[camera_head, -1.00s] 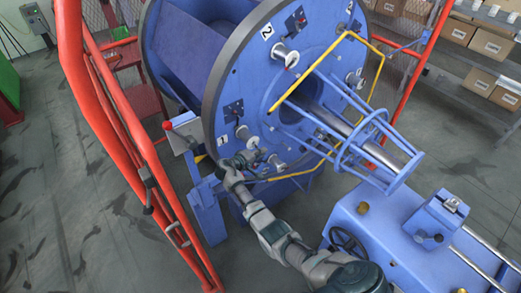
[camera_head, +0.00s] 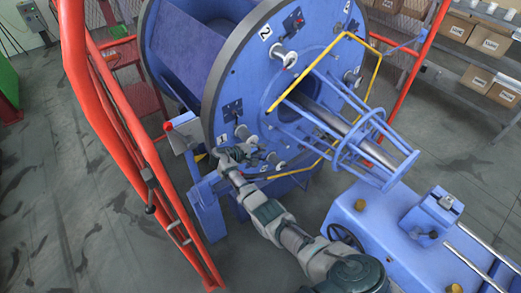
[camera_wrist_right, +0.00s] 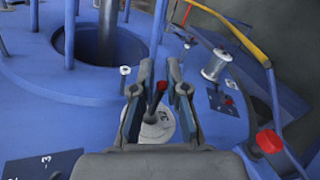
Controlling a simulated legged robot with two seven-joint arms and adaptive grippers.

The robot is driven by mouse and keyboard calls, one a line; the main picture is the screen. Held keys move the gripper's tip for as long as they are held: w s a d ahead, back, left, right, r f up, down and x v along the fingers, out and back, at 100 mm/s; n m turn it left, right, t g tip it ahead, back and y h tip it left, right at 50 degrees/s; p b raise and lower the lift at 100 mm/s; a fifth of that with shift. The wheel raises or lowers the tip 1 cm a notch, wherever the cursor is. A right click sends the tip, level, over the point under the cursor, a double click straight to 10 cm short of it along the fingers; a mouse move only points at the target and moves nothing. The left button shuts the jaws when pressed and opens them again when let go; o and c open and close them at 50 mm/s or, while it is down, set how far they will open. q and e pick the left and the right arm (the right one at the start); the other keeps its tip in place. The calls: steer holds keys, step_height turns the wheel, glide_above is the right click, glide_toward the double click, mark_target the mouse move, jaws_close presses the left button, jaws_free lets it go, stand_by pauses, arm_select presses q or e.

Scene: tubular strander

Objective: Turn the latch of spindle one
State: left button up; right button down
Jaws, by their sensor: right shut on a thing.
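The big blue disc (camera_head: 300,90) carries several spindles and small latches. A white label "1" (camera_head: 222,138) marks spindle one near the disc's lower left edge. My right gripper (camera_head: 240,155) is at the disc face just beside this label. In the right wrist view my right gripper (camera_wrist_right: 159,75) has its two dark fingers on either side of a black latch lever with a red tip (camera_wrist_right: 158,90). It is shut on this lever, which rises from a round pale base (camera_wrist_right: 158,130). The gripper hides the latch in the head view. My left gripper is not in view.
Red guard rails (camera_head: 120,130) stand to the left. A yellow bent bar (camera_head: 368,90) and a blue tubular cage (camera_head: 370,145) project from the disc. A blue machine bed (camera_head: 400,230) lies at the lower right.

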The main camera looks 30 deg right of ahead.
steer(key=c, duration=1.4)
jaws_free()
steer(key=shift+w+a, duration=0.1)
steer(key=shift+o, duration=1.1)
steer(key=shift+w+f, duration=0.15)
steer(key=shift+a, duration=0.15)
steer(key=v, duration=1.1)
steer(key=shift+a, duration=0.3)
